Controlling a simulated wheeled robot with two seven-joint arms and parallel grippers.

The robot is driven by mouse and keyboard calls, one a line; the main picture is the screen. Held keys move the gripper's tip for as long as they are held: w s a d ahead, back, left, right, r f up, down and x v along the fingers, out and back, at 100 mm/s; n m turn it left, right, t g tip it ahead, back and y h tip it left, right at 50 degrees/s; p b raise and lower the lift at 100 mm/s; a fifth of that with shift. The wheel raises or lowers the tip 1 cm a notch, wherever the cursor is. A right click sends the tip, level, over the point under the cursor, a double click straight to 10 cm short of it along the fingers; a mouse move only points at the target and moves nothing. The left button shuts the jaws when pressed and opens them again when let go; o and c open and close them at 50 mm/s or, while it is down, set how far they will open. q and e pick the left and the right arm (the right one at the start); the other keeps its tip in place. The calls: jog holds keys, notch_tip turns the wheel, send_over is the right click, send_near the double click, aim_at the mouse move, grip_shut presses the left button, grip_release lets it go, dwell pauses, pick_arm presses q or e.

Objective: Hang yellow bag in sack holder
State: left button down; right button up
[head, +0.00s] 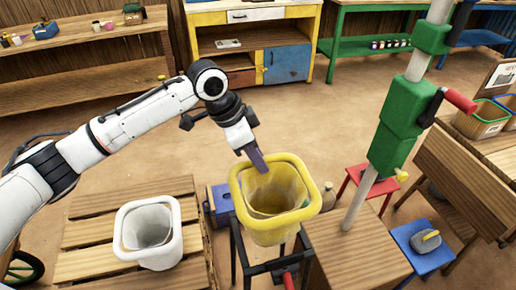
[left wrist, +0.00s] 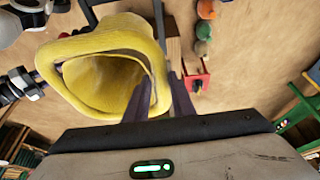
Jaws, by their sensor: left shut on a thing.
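The yellow bag (head: 276,226), open-mouthed with a thick rim, is right of centre in the head view, upright above a black frame, the sack holder (head: 236,248). I cannot tell whether the bag rests on the frame. My left gripper (head: 256,160) is shut on the bag's far rim. In the left wrist view, one finger of the gripper (left wrist: 162,98) is inside the mouth of the bag (left wrist: 100,35) and the other is outside. The bag hides much of the holder's top. My right gripper is not in view.
A white bag (head: 166,250) stands on a wooden pallet (head: 84,264) at left. A wooden box (head: 352,256) with a pole and green blocks (head: 394,138) stands close right of the holder. Red (head: 358,176) and blue (head: 424,262) stools are farther right.

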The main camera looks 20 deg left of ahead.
pick_arm(q)
notch_tip(320, 180, down, 4)
jog(key=b, duration=0.9)
send_over(258, 206)
jog(key=w, duration=0.2)
jog(key=f, duration=0.4)
jog(key=shift+a+f, duration=0.3)
jog(key=shift+s+f+p, duration=0.1)
jog(key=shift+p, duration=0.25)
jog(key=shift+f, duration=0.85)
notch_tip(258, 206, down, 4)
jog(key=shift+f+b, duration=0.15)
jog(key=shift+b, duration=0.5)
jog(key=shift+f+b, duration=0.45)
jog(key=shift+f, duration=1.85)
jog(key=shift+s+f, duration=0.1)
jog(key=shift+f, duration=0.05)
